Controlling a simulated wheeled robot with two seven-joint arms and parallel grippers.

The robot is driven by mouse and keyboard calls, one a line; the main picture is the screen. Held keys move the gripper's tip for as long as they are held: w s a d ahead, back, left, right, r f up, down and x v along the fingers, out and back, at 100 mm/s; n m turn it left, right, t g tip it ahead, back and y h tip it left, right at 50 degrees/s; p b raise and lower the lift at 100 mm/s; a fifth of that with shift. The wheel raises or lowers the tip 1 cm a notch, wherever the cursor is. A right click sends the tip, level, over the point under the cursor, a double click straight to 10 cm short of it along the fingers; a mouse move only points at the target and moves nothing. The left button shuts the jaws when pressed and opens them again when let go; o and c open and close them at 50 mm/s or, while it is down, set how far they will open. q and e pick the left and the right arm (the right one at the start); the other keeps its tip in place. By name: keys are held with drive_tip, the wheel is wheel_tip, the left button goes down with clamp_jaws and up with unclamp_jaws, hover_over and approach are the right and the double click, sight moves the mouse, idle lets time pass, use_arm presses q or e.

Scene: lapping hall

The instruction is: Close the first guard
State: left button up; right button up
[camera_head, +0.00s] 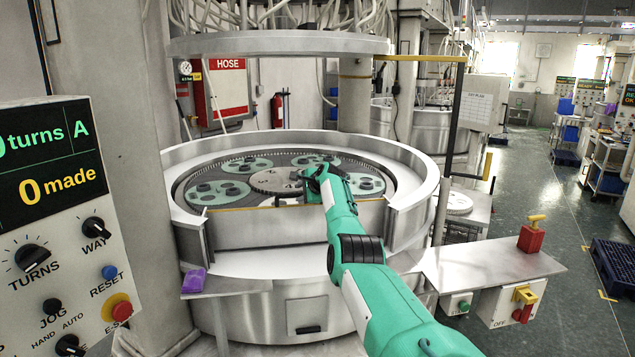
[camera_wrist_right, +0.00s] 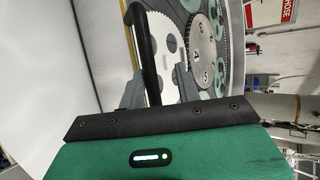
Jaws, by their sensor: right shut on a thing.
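My right gripper (camera_head: 312,178) reaches over the lapping machine's front rim. In the right wrist view its two grey fingers (camera_wrist_right: 160,90) are on either side of a black bar handle (camera_wrist_right: 147,45), shut on it. A yellow-edged strip (camera_wrist_right: 131,50) runs beside the handle. In the head view a low pale front panel (camera_head: 262,230) with a yellow top edge spans the gap in the ring, in front of the gripper. I take it as the guard, but the handle's attachment is hidden by my arm. My left gripper is out of view.
Round plates with green carriers (camera_head: 222,190) lie inside the metal ring (camera_head: 180,212). A dark post with a yellow top bar (camera_head: 420,58) stands at the right. A steel shelf (camera_head: 500,262) holds a red block (camera_head: 531,238). A purple cloth-like thing (camera_head: 193,280) lies front left. The control panel (camera_head: 60,230) is at left.

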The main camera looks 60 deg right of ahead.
drive_tip(key=b+v, duration=0.4)
drive_tip(key=v, duration=0.9)
drive_tip(key=shift+s+a+r, duration=0.1)
drive_tip(key=shift+r, duration=0.05)
idle(0.4)
